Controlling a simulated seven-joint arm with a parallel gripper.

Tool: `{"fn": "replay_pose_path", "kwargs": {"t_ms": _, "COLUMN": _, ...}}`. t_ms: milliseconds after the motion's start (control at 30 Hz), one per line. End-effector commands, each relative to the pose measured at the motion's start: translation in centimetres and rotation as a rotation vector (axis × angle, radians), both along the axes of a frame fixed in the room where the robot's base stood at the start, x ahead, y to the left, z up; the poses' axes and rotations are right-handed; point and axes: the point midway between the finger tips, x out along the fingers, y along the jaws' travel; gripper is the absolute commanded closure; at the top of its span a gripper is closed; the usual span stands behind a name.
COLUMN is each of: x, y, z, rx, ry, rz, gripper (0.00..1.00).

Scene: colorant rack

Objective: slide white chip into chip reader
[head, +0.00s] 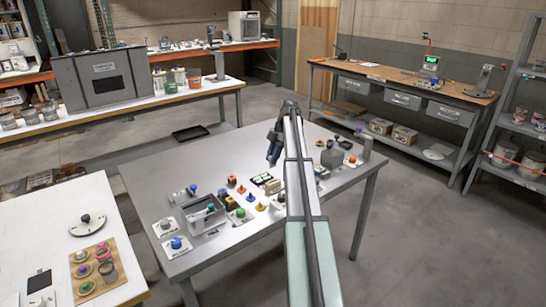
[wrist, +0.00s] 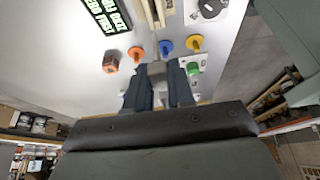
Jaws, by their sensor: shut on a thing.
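My gripper (wrist: 158,84) is seen at close range in the wrist view, with its two dark fingers shut on a small pale piece (wrist: 157,68). This looks like the white chip, mostly hidden between the fingers. In the head view my gripper (head: 273,156) hangs above the middle of the grey table; the chip is too small to make out there. I cannot tell for sure which thing is the chip reader. A dark panel with pale green markings (wrist: 107,14) lies at the top left of the wrist view.
An orange-brown piece (wrist: 110,62), an orange peg (wrist: 136,53), a blue peg (wrist: 165,47) and a yellow peg (wrist: 194,43) stand near the fingers. A green button (wrist: 193,69) is close right. A grey open box (head: 203,216) stands on the table (head: 220,160), whose back left is clear.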

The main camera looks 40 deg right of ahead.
Motion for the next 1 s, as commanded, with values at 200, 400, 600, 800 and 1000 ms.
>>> {"fn": "replay_pose_path", "kwargs": {"t_ms": 200, "x": 0.0, "y": 0.0, "z": 0.0, "rx": -0.001, "ry": 0.000, "rz": 0.034, "gripper": 1.00}}
{"fn": "replay_pose_path", "kwargs": {"t_ms": 400, "x": 0.0, "y": 0.0, "z": 0.0, "rx": -0.001, "ry": -0.001, "rz": 0.032, "gripper": 1.00}}
{"fn": "replay_pose_path", "kwargs": {"t_ms": 600, "x": 0.0, "y": 0.0, "z": -0.2, "rx": 0.003, "ry": 0.001, "rz": 0.031, "gripper": 1.00}}
{"fn": "replay_pose_path", "kwargs": {"t_ms": 800, "x": 0.0, "y": 0.0, "z": -1.0, "rx": 0.003, "ry": 0.002, "rz": 0.030, "gripper": 1.00}}
{"fn": "replay_pose_path", "kwargs": {"t_ms": 1000, "x": 0.0, "y": 0.0, "z": -2.4, "rx": 0.003, "ry": 0.002, "rz": 0.030, "gripper": 1.00}}
